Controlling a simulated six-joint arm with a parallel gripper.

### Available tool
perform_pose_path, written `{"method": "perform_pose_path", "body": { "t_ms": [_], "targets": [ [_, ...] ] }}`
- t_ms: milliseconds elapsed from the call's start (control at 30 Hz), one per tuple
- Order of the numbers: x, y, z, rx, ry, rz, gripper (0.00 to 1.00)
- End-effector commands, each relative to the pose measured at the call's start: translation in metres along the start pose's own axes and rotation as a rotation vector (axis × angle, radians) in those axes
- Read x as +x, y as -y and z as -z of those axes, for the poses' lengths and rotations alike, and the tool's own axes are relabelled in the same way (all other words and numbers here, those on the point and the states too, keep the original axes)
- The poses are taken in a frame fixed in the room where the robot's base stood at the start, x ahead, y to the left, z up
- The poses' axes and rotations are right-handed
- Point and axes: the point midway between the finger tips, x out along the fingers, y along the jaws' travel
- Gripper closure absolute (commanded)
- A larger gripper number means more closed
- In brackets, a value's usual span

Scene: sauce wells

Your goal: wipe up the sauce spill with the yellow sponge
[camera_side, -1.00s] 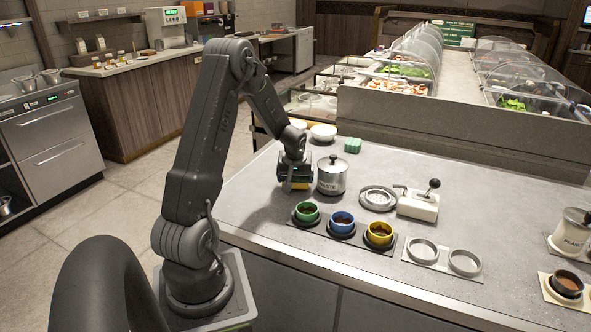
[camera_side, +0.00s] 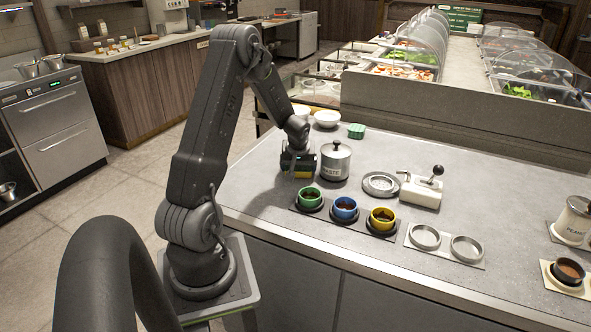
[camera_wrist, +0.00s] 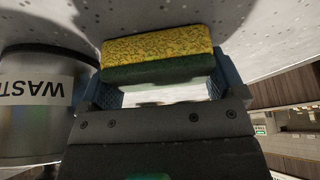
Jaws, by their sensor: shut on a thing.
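The yellow sponge (camera_wrist: 157,48) has a dark green scouring side and is held between the two blue fingers of my gripper (camera_wrist: 160,80). In the side view the sponge (camera_side: 303,175) shows as a small yellow strip below my gripper (camera_side: 299,163). My gripper is shut on it, low over the counter just left of the waste canister. I cannot tell whether the sponge touches the counter. I cannot make out a sauce spill in either view; my gripper and the sponge hide the counter beneath them.
The metal waste canister (camera_side: 335,162) stands close to my gripper's right. Green (camera_side: 310,199), blue (camera_side: 345,208) and yellow (camera_side: 382,219) sauce cups sit in front. A green sponge-like block (camera_side: 356,131) and white bowls (camera_side: 326,119) lie behind.

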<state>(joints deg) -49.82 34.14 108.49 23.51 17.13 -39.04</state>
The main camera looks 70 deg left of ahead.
Motion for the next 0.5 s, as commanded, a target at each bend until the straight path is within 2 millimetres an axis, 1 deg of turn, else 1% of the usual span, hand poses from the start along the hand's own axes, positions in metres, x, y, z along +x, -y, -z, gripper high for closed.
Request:
{"method": "perform_pose_path", "body": {
  "t_ms": [67, 100, 133, 233, 500],
  "targets": [
    [-0.001, 0.0, 0.001, 0.0, 0.0, 0.002, 0.33],
    [-0.014, 0.0, 0.007, -0.001, -0.006, -0.001, 0.33],
    [-0.02, 0.0, 0.009, -0.002, -0.004, -0.002, 0.33],
    [-0.026, 0.0, 0.01, -0.001, 0.0, -0.001, 0.33],
    [-0.049, 0.0, 0.02, 0.001, -0.002, -0.001, 0.33]
  ]
}}
